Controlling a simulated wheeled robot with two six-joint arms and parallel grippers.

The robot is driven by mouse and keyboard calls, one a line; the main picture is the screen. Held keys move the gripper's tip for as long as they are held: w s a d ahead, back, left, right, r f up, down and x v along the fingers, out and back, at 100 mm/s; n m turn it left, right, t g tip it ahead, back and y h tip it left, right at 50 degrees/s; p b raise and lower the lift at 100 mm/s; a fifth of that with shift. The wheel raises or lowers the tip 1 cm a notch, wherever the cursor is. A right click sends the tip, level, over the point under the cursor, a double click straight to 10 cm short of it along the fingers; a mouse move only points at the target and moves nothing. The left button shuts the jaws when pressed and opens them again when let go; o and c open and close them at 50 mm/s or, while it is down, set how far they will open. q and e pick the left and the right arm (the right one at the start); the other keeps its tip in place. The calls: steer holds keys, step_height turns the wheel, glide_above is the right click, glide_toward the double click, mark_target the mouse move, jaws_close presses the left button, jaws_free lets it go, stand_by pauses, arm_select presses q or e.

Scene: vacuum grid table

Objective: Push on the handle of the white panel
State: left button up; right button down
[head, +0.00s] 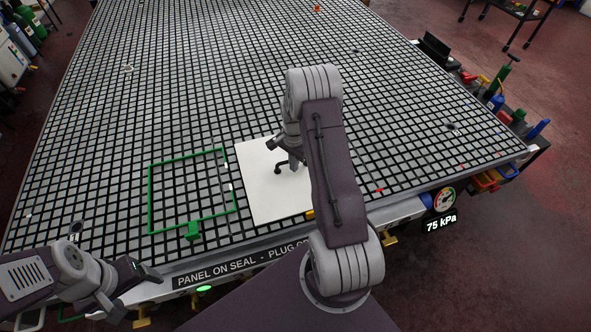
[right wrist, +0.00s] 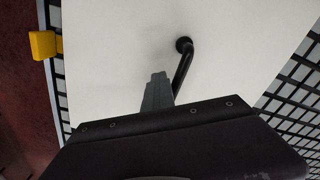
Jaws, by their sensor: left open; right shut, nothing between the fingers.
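The white panel (head: 258,190) lies flat on the black-and-grey grid table, partly hidden by my right arm. It fills much of the right wrist view (right wrist: 115,55). Its black handle (head: 279,169) stands on the panel; in the right wrist view the handle (right wrist: 187,58) is a bent bar, its lower end hidden behind my gripper. My right gripper (head: 295,164) is shut and empty, right beside the handle. Its fingers (right wrist: 158,82) show left of the bar; I cannot tell whether they touch it. My left gripper (head: 112,308) is low at the table's front left, away from the panel.
A green rectangular outline (head: 150,195) lies left of the panel, with a green block (head: 193,230) at its front edge. A yellow block (head: 310,214) is at the panel's front edge. A gauge (head: 444,200) and a "75 kPa" display (head: 441,220) are at right. The far grid is mostly clear.

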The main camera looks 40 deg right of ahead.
steer(key=shift+w+r, duration=0.15)
steer(key=shift+s+a+p, duration=0.2)
steer(key=shift+s+p, duration=0.1)
steer(key=shift+s, duration=0.4)
steer(key=shift+s+a, duration=0.3)
steer(key=shift+s, duration=0.65)
steer(key=shift+p, duration=0.35)
step_height(320, 180, up, 8)
steer(key=p, duration=0.6)
steer(key=shift+f, duration=0.2)
steer(key=shift+f, duration=0.1)
